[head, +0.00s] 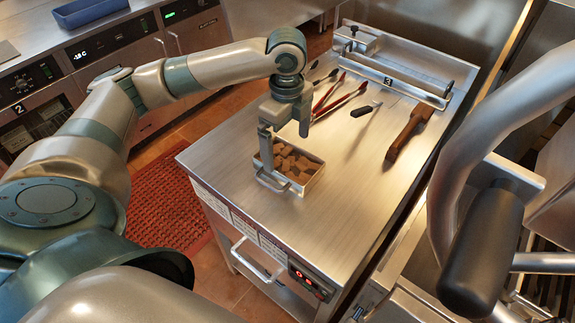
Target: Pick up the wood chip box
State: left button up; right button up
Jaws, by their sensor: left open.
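The wood chip box (309,185) is a small open metal tray full of brown wood chunks, with a wire handle (272,184) at its front. It rests on the steel worktable near the left edge. My left gripper (285,150) points down over the box with its two fingers apart. One finger comes down at the box's left side and hides part of the rim; the other shows above the back edge. Whether the fingers touch the box I cannot tell. My right gripper is out of view.
Red-handled tongs (340,103), a black-handled tool (362,110) and a wooden-handled scraper (408,132) lie farther back on the worktable (345,215). A grill's thick bar and black handle (482,250) stand at right. The table's front middle is clear.

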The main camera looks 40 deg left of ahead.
aim_at(287, 169)
pick_arm(q)
jog(key=shift+f, duration=0.2)
jog(key=shift+s+f+p, duration=0.1)
jog(key=shift+f+p, duration=0.75)
jog(key=shift+f, duration=1.75)
jog(key=c, duration=1.4)
jog(key=shift+r, duration=0.15)
